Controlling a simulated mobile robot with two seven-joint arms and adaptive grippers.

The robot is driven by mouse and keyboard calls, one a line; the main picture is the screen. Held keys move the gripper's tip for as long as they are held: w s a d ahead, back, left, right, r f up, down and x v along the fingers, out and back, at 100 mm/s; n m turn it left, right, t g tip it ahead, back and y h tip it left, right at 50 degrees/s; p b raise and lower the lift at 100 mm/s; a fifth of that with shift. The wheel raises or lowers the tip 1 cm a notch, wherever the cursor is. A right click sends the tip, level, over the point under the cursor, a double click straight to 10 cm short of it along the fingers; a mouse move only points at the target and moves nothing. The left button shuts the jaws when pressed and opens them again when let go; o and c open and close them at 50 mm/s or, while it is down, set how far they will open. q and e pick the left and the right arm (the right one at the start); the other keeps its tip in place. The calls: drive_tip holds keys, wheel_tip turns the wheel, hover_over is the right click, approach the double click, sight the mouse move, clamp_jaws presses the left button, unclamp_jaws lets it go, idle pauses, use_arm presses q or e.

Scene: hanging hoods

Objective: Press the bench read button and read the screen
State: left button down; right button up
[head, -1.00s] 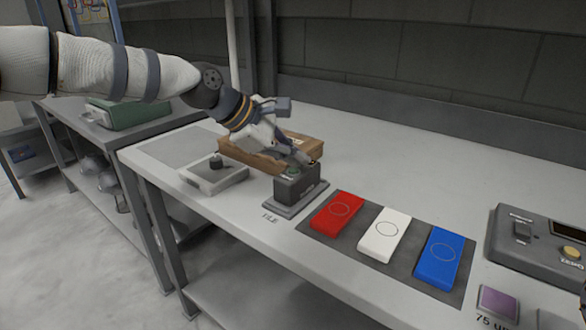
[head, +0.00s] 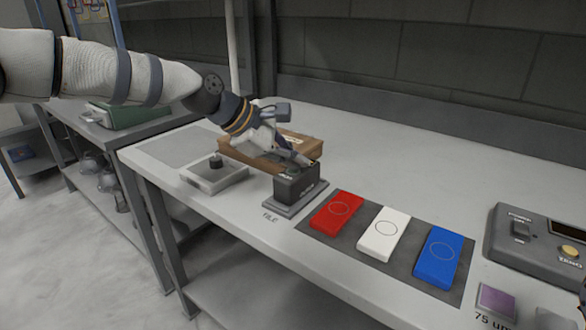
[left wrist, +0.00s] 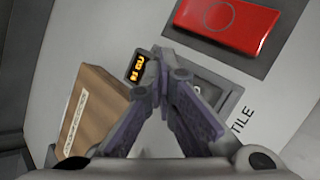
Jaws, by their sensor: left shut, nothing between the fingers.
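The bench reader is a small dark grey box (head: 296,188) on a grey plate beside the "TILE" lettering. My left gripper (head: 309,162) is shut and empty, with its fingertips at the top of the box. I cannot tell whether they touch it or the read button, which the fingers hide. In the left wrist view the shut fingertips (left wrist: 157,55) are beside a small dark screen (left wrist: 138,66) with orange characters. The screen is lit, but the characters are turned and too small to read surely.
A brown box (head: 265,155) stands close behind the reader. A light grey device (head: 214,176) is left of it. Red (head: 337,211), white (head: 384,234) and blue (head: 438,257) tiles lie on a dark mat to the right. A grey meter (head: 535,248) stands farther right.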

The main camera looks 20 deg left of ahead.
sight(294, 172)
idle(0.3)
use_arm(q)
drive_tip(key=shift+r+p, duration=0.3)
drive_tip(key=shift+r, duration=0.55)
use_arm(e)
drive_tip(key=shift+w+r, duration=0.35)
drive_tip(key=shift+w, duration=0.05)
use_arm(q)
drive_tip(key=shift+f, duration=0.1)
drive_tip(key=shift+r+p, duration=0.5)
drive_tip(key=shift+r, duration=2.1)
use_arm(e)
drive_tip(key=shift+w+r+t, duration=0.4)
drive_tip(key=shift+w+r, duration=0.25)
drive_tip(key=shift+w, duration=0.05)
use_arm(q)
drive_tip(key=shift+f, duration=0.15)
